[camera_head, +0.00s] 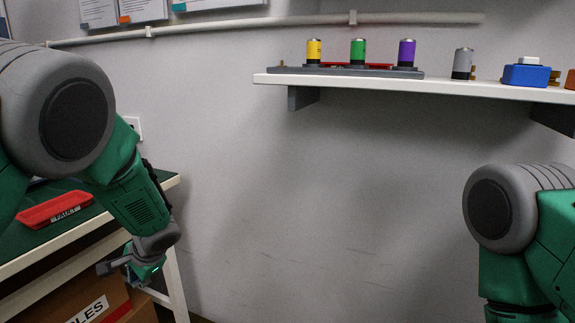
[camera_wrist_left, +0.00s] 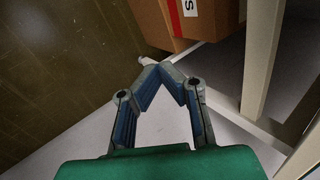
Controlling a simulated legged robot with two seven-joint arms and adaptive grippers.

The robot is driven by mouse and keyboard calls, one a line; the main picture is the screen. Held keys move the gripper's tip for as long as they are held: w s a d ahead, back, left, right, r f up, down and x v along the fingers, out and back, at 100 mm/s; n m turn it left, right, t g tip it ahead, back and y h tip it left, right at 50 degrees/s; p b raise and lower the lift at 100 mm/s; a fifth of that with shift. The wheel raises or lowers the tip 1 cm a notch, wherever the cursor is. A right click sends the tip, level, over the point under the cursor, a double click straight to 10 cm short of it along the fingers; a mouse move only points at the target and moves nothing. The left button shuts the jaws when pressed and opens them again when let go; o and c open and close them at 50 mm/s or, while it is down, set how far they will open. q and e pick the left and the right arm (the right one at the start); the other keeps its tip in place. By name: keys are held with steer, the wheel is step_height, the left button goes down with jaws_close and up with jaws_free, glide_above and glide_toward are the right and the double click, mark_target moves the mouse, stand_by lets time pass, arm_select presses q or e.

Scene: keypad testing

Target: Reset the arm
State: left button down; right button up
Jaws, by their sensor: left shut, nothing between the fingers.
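My left arm comes in from the left in the head view and hangs down beside the table. Its gripper (camera_head: 132,274) is low, in front of the table's leg and near the cardboard boxes. In the left wrist view the left gripper (camera_wrist_left: 160,70) has its fingertips together with nothing between them. My right arm (camera_head: 515,225) shows at the right edge of the head view, pointing down. Its gripper is out of view.
A table (camera_head: 60,243) with a red tray (camera_head: 55,209) stands at left. A cardboard box (camera_head: 142,308) sits below it; a box also shows in the wrist view (camera_wrist_left: 212,18). A wall shelf (camera_head: 400,84) holds yellow, green, purple and grey cylinders and a blue block (camera_head: 526,76). The middle is clear.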

arm_select(q)
steer(key=s+d+f+n+g+h, duration=0.1)
steer(key=s+d+f+h, duration=0.15)
steer(key=s+f, duration=0.55)
steer(key=s+d+f+n+h, duration=0.1)
steer(key=s+d+f+h, duration=0.2)
steer(key=s, duration=0.8)
steer(key=s+d+f+n+g+h, duration=0.1)
steer(key=s+d+f, duration=0.1)
steer(key=s+f, duration=0.7)
steer(key=s+r+n, duration=0.2)
steer(key=s, duration=0.9)
step_height(320, 180, up, 15)
steer(key=p, duration=1.5)
steer(key=shift+w, duration=0.25)
arm_select(e)
step_height(320, 180, up, 15)
steer(key=shift+d, duration=0.15)
arm_select(q)
steer(key=shift+w+a+y, duration=0.1)
steer(key=shift+y, duration=0.15)
arm_select(e)
steer(key=shift+f, duration=0.15)
